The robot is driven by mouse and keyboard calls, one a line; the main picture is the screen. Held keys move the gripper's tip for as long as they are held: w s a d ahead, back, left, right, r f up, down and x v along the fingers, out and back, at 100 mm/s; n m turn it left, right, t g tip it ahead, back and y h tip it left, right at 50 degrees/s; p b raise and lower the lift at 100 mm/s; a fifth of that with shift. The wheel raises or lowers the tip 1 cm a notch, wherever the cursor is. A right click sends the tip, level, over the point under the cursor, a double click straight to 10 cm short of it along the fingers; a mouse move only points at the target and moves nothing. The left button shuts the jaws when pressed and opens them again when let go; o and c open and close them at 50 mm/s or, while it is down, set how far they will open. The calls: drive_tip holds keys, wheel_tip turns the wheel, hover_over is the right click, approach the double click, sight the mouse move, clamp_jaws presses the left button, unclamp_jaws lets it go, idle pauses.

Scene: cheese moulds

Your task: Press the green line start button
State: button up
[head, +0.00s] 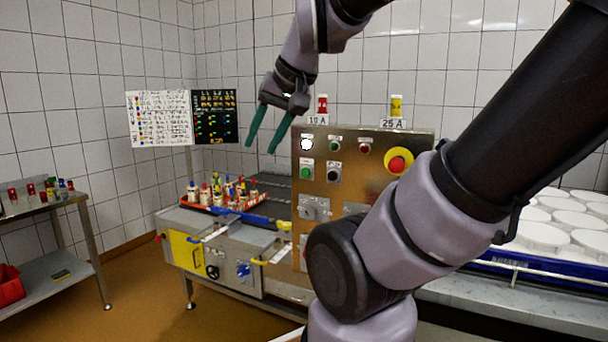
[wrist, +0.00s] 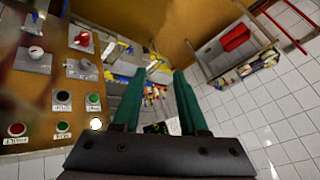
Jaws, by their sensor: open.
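The control panel (head: 320,190) is a brown upright plate. A green round button (head: 306,173) sits at its left under a lit white lamp (head: 306,144); in the wrist view it is green button (wrist: 94,99). A second green round element (head: 335,146) is right of the lamp, also in the wrist view (wrist: 64,127). The labels are too small to read, so I cannot tell which is the start button. My gripper (head: 260,148) is open and empty, left of the panel's upper edge, its green fingers pointing down. The fingers (wrist: 158,74) appear apart from the panel.
A red element (head: 364,148), a black knob (head: 334,173) and a red emergency stop (head: 398,161) on yellow share the panel. A red tray (head: 225,207) with several small items lies left of it. A side table (head: 40,207) stands far left. White moulds (head: 540,236) are at right.

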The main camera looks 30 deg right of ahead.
clamp_jaws()
idle(1.4)
